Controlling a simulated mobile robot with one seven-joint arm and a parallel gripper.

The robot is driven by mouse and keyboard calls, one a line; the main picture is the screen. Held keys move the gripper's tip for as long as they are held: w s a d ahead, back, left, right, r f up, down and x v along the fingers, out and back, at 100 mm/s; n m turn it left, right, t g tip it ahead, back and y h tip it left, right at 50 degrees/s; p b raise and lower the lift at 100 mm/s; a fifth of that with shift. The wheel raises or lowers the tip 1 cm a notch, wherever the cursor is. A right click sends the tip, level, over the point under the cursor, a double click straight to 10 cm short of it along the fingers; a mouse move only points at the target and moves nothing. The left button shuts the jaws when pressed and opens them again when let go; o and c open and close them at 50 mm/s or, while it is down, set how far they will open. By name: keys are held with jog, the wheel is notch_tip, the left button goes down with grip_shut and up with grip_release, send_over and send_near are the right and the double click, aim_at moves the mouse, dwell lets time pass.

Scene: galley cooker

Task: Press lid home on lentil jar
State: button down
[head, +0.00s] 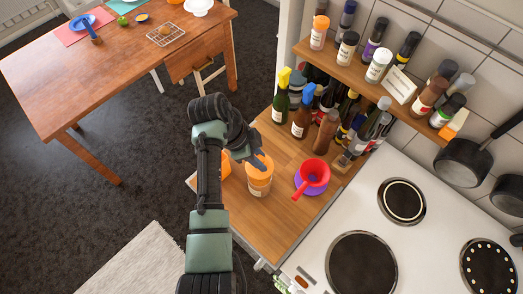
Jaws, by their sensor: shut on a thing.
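A pale jar with a label and an orange top, taken as the lentil jar (259,189), stands on the wooden counter in the head view. Its orange lid (256,175) is at the jar's mouth; I cannot tell whether it is fully seated. My gripper (262,163) is directly above the jar, shut on the orange lid. The fingers and wrist hide part of the lid. Another orange object (225,165) shows partly behind my arm, to the left of the jar.
A red funnel (315,172) on a purple container (311,188) stands close right of the jar. Several bottles (302,112) crowd the counter behind. A spice shelf (345,63) hangs above them. The white cooker (350,212) lies to the right. Counter in front of the jar is clear.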

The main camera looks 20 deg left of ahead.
jog(key=shift+w+f+b, duration=0.1)
jog(key=shift+f+b, duration=2.05)
jog(key=shift+f, duration=0.75)
jog(key=shift+f, duration=0.1)
jog(key=shift+c, duration=0.3)
grip_release()
dwell(0.5)
jog(key=shift+r+p, duration=3.1)
jog(key=shift+r, duration=0.45)
